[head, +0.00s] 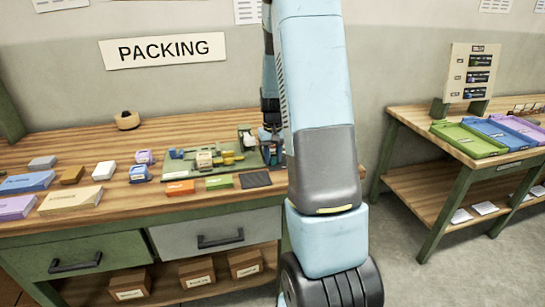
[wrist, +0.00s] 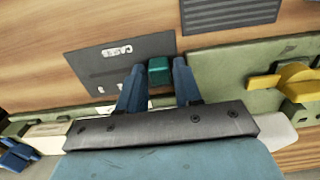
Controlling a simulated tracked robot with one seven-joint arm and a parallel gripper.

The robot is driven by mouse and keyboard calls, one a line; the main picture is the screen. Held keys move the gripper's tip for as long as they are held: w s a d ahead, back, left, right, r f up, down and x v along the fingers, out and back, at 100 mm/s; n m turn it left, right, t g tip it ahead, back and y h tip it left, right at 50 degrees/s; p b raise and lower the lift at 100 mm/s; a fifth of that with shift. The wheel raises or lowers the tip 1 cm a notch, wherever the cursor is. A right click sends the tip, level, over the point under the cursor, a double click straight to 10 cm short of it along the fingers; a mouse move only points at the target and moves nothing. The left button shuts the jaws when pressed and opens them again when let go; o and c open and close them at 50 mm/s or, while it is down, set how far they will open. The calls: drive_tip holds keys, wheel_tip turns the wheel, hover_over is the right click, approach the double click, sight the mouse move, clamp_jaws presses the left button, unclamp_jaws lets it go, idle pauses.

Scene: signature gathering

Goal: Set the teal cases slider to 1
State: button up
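A small teal block (wrist: 159,70), which looks like the slider knob, sits at the right edge of a dark grey panel (wrist: 92,62) in the wrist view. In the head view my gripper (head: 270,142) is at the right end of the green fixture (head: 176,166), partly hidden by my arm.
A yellow clamp-like part (wrist: 290,80) stands on the green base to the right in the wrist view. A dark ridged mat (head: 256,180) lies in front of the fixture, beside green and orange pieces. Boxes and cases lie at the left of the wooden bench (head: 115,215).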

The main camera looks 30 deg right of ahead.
drive_tip(key=shift+f, duration=0.1)
clamp_jaws()
idle(0.5)
